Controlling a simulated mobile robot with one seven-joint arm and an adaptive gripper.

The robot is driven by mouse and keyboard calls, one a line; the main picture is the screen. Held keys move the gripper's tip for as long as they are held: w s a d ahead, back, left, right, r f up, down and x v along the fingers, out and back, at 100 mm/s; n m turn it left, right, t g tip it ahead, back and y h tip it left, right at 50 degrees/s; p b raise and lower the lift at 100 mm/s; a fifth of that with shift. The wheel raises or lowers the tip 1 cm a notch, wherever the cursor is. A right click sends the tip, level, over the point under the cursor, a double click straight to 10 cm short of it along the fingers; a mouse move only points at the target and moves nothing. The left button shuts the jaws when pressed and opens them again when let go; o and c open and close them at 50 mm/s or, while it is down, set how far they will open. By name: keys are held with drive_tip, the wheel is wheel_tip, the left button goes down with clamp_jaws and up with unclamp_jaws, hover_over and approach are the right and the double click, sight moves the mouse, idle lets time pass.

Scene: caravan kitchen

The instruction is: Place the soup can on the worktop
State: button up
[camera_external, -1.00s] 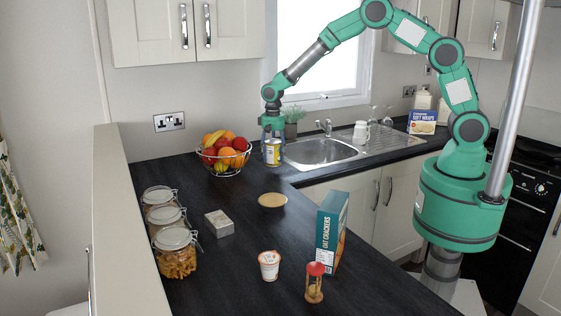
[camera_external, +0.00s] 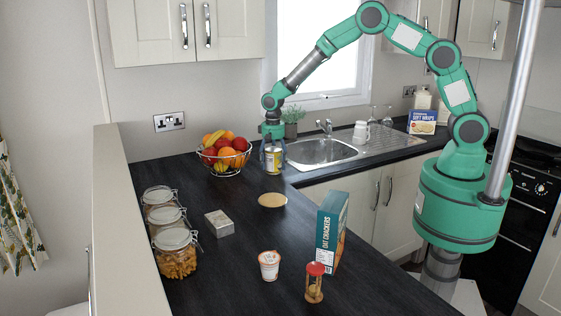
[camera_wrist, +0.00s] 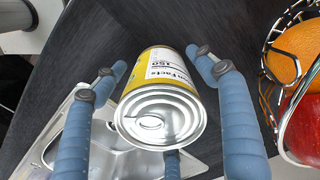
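The soup can (camera_external: 273,161), silver-topped with a yellow and white label, is upright at the worktop (camera_external: 180,185), right of the fruit bowl. It appears to stand on the surface; its base is hidden in the wrist view. My gripper (camera_external: 273,158) points straight down around it. In the wrist view, the can (camera_wrist: 160,110) is between the blue fingers of my gripper (camera_wrist: 156,60), its lid facing the camera. Narrow gaps show between the fingers and the can's sides, so the fingers look open.
The wire fruit bowl (camera_external: 224,168) is close on the left; its wire rim also shows in the wrist view (camera_wrist: 268,75). The sink (camera_external: 320,151) is close on the right. Jars, a cracker box (camera_external: 330,232) and a small tub (camera_external: 269,265) are farther forward.

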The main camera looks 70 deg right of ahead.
sight(273, 149)
idle(0.3)
wheel_tip(273, 149, up, 12)
drive_tip(key=shift+r+p, duration=0.15)
drive_tip(key=shift+p, duration=0.3)
idle(0.3)
idle(0.5)
drive_tip(key=shift+r, duration=0.2)
drive_tip(key=s+a+r+n+t, duration=0.1)
drive_tip(key=s+a+r+n, duration=0.1)
drive_tip(key=s+r, duration=0.85)
drive_tip(key=s+a+r+n+t, duration=0.2)
drive_tip(key=s+r, duration=0.6)
drive_tip(key=r, duration=0.5)
drive_tip(key=s+a+r+n+t, duration=0.1)
drive_tip(key=s+r+n, duration=0.1)
drive_tip(key=s, duration=1.2)
drive_tip(key=s+a+r+n+t, duration=0.1)
drive_tip(key=s+n, duration=0.2)
drive_tip(key=s, duration=1.1)
drive_tip(key=shift+s+a+r+t, duration=0.2)
drive_tip(key=shift+r+t, duration=0.1)
drive_tip(key=shift+r, duration=0.1)
